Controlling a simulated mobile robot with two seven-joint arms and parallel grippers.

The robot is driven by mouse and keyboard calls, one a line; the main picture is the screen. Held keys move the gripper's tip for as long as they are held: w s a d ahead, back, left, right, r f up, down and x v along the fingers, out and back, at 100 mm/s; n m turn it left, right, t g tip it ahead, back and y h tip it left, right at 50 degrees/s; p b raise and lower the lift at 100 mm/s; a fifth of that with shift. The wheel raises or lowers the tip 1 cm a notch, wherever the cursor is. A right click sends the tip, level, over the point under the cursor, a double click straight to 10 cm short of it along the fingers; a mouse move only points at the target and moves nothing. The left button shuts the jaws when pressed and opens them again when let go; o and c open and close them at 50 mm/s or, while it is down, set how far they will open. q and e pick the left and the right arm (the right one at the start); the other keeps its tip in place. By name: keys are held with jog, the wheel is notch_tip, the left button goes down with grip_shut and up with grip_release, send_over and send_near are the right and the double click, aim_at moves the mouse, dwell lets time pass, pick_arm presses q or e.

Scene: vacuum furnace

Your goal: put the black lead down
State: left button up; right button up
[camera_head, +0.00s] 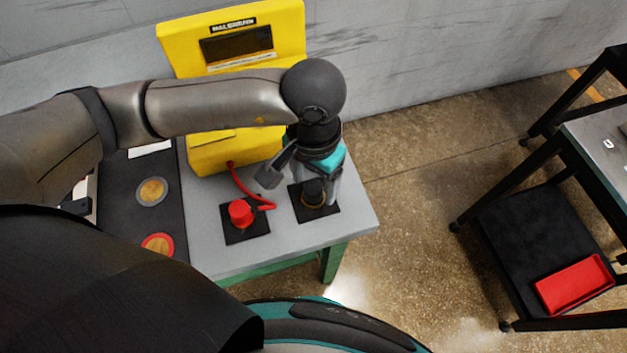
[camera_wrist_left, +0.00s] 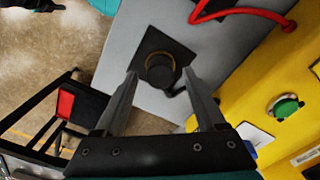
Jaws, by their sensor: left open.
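The black lead's plug (camera_head: 313,193) stands on the right-hand black square pad (camera_head: 329,212) on the grey bench top. In the left wrist view the black plug (camera_wrist_left: 159,72) appears with a brass-coloured ring on the dark pad (camera_wrist_left: 150,45), and a short piece of black cable shows beside it. My left gripper (camera_head: 315,187) is open and points down over the plug. Its fingers (camera_wrist_left: 160,78) lie either side of the plug in the wrist view, with gaps visible. My right gripper is not in view.
A red plug (camera_head: 241,213) with a red cable stands on the neighbouring pad. The yellow meter (camera_head: 232,50) stands behind. Black mat (camera_head: 160,215) with round discs lies at left. A black cart (camera_head: 530,225) with a red tray (camera_head: 575,285) stands at right, across open floor.

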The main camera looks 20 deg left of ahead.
aim_at(314, 187)
pick_arm(q)
notch_tip(314, 187, up, 11)
jog(key=shift+f+p, duration=0.15)
jog(key=shift+p, duration=0.15)
dwell(0.5)
